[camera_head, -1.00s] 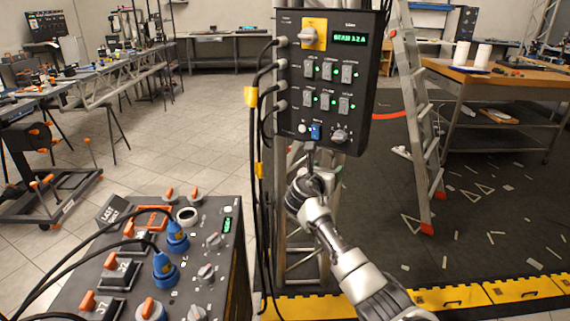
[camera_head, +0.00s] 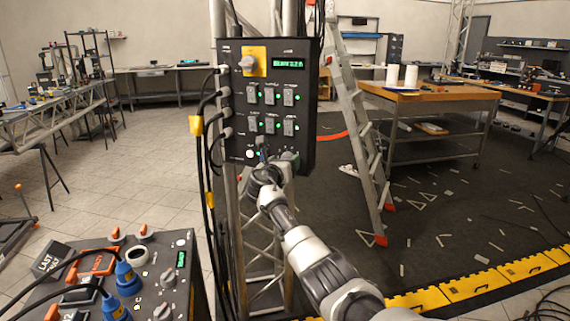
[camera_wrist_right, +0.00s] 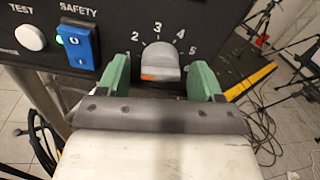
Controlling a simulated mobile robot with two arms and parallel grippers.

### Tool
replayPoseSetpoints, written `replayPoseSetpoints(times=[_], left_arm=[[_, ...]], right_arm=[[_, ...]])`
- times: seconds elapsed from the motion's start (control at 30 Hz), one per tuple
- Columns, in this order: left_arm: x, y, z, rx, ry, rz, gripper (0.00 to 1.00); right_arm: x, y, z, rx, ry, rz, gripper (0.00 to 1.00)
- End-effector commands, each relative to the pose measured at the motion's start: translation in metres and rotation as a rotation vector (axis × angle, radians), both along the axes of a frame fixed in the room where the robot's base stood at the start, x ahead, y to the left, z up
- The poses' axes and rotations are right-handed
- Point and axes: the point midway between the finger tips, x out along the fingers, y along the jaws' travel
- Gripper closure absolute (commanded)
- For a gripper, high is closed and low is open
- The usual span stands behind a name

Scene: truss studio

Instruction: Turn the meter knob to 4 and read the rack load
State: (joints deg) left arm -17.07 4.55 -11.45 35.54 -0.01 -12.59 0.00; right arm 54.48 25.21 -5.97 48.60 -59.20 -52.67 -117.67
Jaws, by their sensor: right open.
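The meter knob (camera_wrist_right: 160,60) is a grey dial with an orange mark at its lower left, on a black panel. The figures 2, 3, 4 and 5 show around it; any figure farther left is hidden. My right gripper (camera_wrist_right: 160,76) is open, its green fingers to the left and right of the knob in the right wrist view. I cannot tell whether they touch it. In the head view the black rack panel (camera_head: 233,106) has a green display (camera_head: 289,64), too blurred to read surely. My right arm partly covers the panel's lower edge. My left gripper is not in view.
A blue safety switch (camera_wrist_right: 78,46) and a white test button (camera_wrist_right: 30,38) sit left of the knob. Black cables (camera_head: 206,150) hang at the panel's left side. A ladder (camera_head: 362,130) stands to the right. A control console (camera_head: 150,285) is at lower left.

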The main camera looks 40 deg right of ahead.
Motion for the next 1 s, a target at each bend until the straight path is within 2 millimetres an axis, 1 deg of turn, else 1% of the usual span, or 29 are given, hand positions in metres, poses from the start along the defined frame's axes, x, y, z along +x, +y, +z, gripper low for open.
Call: replayPoseSetpoints(times=[0.13,0.4,0.57,0.7,0.73,1.0], left_arm=[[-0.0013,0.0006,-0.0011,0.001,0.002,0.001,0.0],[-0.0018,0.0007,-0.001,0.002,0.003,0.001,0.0],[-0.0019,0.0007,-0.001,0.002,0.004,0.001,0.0],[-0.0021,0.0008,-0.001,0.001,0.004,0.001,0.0],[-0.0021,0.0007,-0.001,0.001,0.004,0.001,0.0],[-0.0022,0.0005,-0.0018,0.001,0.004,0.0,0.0]], right_arm=[[0.0023,-0.0047,-0.0004,0.0,0.0,0.001,0.34],[0.0026,-0.0051,-0.0001,0.001,-0.001,0.002,0.34],[0.0025,-0.005,-0.0002,0.002,0.0,0.002,0.59],[0.0025,-0.0049,-0.0003,0.002,0.0,0.002,0.8],[0.0025,-0.0049,-0.0003,0.002,0.0,0.002,0.83],[0.0027,-0.0047,-0.0006,0.013,-0.026,0.002,0.83]])
